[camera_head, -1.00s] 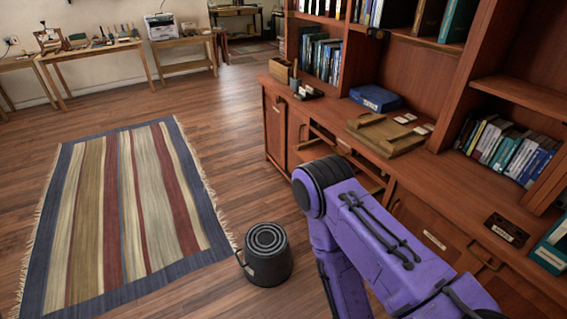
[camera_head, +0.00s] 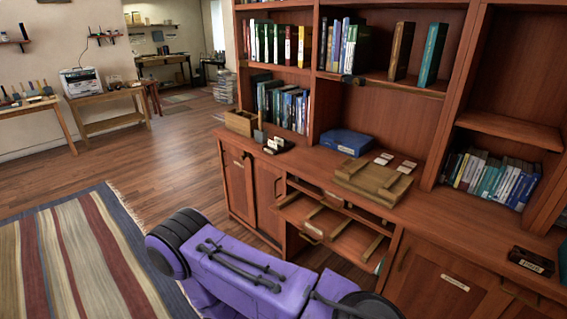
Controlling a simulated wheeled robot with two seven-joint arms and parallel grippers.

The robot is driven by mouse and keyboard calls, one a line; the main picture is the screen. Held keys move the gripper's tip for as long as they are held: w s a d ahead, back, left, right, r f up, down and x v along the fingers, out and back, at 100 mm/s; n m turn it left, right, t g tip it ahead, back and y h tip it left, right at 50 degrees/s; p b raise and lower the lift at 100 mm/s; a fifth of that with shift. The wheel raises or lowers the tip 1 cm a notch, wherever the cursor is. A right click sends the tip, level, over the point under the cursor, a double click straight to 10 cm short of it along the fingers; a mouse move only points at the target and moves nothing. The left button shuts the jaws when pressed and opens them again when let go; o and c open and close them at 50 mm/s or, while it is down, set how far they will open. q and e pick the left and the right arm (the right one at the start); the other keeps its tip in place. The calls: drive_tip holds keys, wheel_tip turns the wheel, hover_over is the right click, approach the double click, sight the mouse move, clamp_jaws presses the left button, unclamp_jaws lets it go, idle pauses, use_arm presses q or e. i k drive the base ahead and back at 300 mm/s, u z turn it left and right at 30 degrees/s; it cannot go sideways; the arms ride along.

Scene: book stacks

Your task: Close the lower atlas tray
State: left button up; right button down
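The lower atlas tray (camera_head: 347,238) is a shallow wooden tray in the cabinet's middle bay. It is pulled out, with its inside and light wooden strips showing. Another tray or shelf front (camera_head: 304,187) lies just above it; I cannot tell how far out that one is. A purple arm of mine crosses the bottom of the head view, in front of and below the lower tray, and appears apart from it. Neither of my grippers shows in this view.
The wooden cabinet (camera_head: 434,274) has closed doors on both sides of the tray bay. A wooden stand (camera_head: 372,181) and a blue box (camera_head: 346,142) lie on its top. A striped rug (camera_head: 75,255) covers the floor at left; bare floor lies between.

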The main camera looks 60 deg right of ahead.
sight(365, 247)
drive_tip(key=z, duration=0.35)
drive_tip(key=i, duration=0.75)
drive_tip(key=z, duration=1.2)
drive_tip(key=i, duration=0.4)
drive_tip(key=z, duration=0.4)
